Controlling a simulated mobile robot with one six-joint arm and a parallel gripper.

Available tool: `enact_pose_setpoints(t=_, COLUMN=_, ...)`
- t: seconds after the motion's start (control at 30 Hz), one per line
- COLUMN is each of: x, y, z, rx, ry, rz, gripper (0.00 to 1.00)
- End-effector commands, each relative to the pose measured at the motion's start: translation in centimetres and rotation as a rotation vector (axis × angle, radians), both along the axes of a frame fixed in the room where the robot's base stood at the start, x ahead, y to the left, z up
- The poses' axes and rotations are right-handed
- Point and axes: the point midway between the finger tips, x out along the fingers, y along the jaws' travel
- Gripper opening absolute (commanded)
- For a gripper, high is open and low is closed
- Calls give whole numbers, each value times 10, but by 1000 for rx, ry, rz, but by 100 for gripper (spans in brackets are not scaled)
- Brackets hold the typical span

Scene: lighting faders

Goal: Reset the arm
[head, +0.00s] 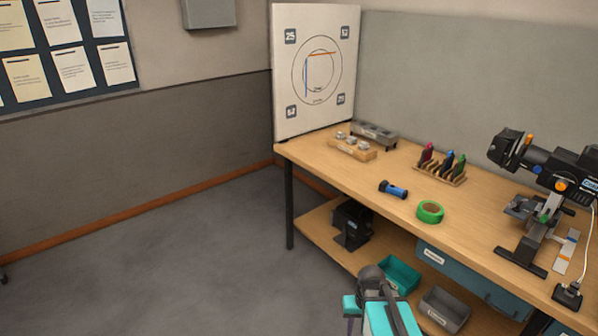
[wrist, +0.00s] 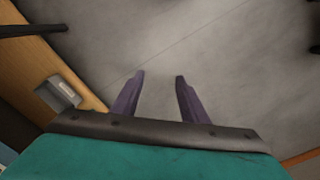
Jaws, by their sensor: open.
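My gripper (wrist: 159,78) shows in the wrist view with two purple fingers spread apart and nothing between them. Grey floor lies beyond the fingertips. In the head view my teal and grey arm is at the bottom, right of centre, in front of the workbench (head: 330,168). The gripper end points down there, and only a bit of purple finger shows at the bottom edge. The rest of the gripper is cut off or hidden in that view.
The bench carries a green tape roll (head: 430,212), a blue flashlight (head: 393,190), a tool rack (head: 440,174) and a black optical device (head: 540,165). Teal (head: 398,275) and grey bins (head: 444,308) sit on the lower shelf close to my arm. Floor at left is clear.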

Motion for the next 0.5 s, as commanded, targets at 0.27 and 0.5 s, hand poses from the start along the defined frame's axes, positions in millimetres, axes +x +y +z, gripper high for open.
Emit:
enact_pose_setpoints(t=0.27, x=-24, y=19, z=-29, rx=-12, ry=31, rz=8, gripper=40)
enact_pose_setpoints(t=0.5, x=-54, y=19, z=-74, rx=-11, ry=98, rz=10, gripper=40)
